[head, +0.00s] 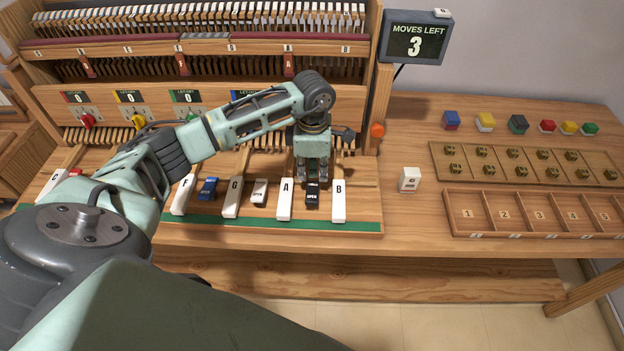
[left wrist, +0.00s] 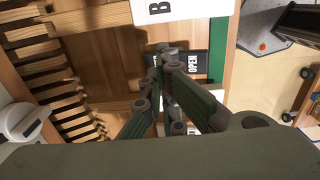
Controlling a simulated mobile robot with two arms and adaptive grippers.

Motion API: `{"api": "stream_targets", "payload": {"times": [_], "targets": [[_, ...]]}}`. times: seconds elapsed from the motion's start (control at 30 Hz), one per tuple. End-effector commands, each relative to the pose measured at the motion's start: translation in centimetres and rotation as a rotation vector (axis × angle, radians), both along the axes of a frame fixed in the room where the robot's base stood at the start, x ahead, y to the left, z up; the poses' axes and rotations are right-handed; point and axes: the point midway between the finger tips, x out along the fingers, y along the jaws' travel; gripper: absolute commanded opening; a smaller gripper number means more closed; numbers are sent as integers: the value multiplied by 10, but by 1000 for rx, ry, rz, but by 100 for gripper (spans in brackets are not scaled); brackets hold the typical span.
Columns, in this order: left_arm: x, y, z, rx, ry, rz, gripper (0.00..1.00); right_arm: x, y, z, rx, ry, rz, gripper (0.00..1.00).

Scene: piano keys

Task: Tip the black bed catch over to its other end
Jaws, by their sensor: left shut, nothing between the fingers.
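The black bed catch (head: 312,196) lies between the white A key (head: 285,200) and B key (head: 339,201), with a white OPEN label on its near end. In the left wrist view the black catch (left wrist: 194,66) shows the same label. My left gripper (head: 312,180) points down at the far part of the catch, its fingers together and empty. The fingertips (left wrist: 165,52) are at or just above the catch; I cannot tell whether they touch. The gripper hides the catch's far end. My right gripper is not in view.
An orange knob (head: 377,130) and a small white block (head: 409,179) are at right. A screen (head: 418,40) reads MOVES LEFT 3. The numbered tray (head: 530,213) stands farther right.

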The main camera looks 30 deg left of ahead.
Motion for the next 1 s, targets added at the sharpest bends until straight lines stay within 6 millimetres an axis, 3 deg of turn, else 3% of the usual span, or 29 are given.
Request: {"api": "stream_targets", "payload": {"times": [0.5, 1.0], "targets": [[0, 0, 43, 1, -1, 1, 0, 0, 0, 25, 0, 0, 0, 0], [0, 0, 44, 0, 0, 1, 0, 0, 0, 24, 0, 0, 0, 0]]}}
